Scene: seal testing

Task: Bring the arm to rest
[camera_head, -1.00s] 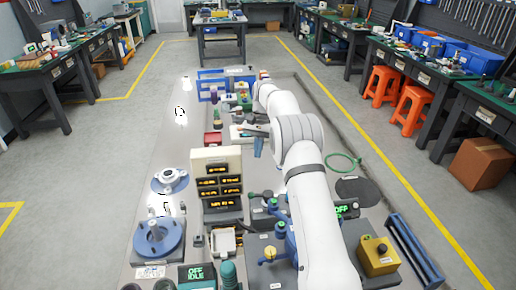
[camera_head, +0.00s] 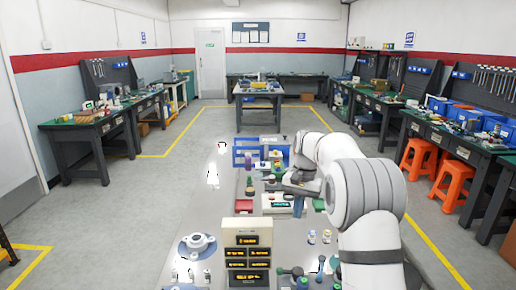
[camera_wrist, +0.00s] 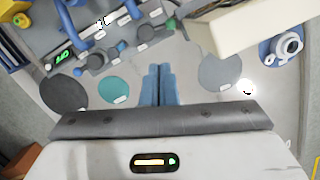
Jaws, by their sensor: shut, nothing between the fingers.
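My white arm rises along the right side of the bench in the head view and bends over to the left, folded. My gripper (camera_wrist: 159,72) shows in the wrist view with two blue fingers side by side, shut and empty. The fingers point down over the bench top. In the head view, the gripper is partly hidden and small. A grey disc (camera_wrist: 220,72) and a teal disc (camera_wrist: 115,90) lie on the bench to either side of the fingers. I see no contact with anything.
The beige display panel (camera_head: 247,252) stands on the bench left of the arm. A blue flanged part (camera_head: 197,246) is at the bench's left. A blue rack (camera_head: 262,150) stands at the far end. Orange stools (camera_head: 455,178) are off to the right. Open floor surrounds the bench.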

